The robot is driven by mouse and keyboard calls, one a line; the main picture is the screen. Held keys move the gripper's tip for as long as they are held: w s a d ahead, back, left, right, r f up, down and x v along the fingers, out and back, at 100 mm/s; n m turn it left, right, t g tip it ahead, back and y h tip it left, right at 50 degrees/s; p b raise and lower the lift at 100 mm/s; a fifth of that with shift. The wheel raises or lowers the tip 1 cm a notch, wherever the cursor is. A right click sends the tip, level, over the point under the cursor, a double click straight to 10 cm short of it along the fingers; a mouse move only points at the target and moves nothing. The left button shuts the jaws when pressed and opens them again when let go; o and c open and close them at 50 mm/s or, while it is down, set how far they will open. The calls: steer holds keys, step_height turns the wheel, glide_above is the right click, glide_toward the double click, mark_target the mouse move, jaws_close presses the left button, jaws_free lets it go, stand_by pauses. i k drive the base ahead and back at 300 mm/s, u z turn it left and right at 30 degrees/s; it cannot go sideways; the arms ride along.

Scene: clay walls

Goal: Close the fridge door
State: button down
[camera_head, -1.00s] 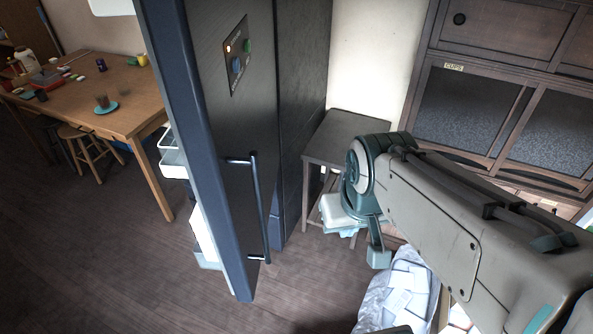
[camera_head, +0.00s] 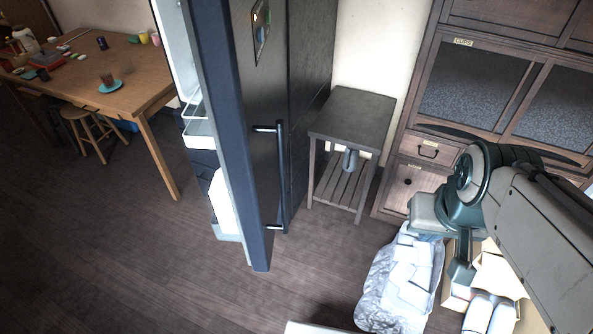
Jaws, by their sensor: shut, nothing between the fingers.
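The fridge door (camera_head: 225,150) stands open in the head view, its dark blue edge facing me. Its upright bar handle (camera_head: 282,180) is on the right-hand face. White door shelves (camera_head: 198,125) show on its left side. The dark fridge body (camera_head: 310,70) is behind the door, and most of its inside is hidden. My gripper (camera_head: 462,272) is at the lower right, shut and empty. It is well to the right of the door and handle and touches neither.
A plastic bag (camera_head: 400,285) and a cardboard box (camera_head: 490,285) are on the floor below my arm. A dining table (camera_head: 110,80) and stool (camera_head: 90,125) are at the left. Floor left of the door is clear.

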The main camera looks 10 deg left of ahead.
mark_target(243, 80)
steer(key=k, duration=0.6)
steer(key=u, duration=0.85)
steer(key=i, duration=0.5)
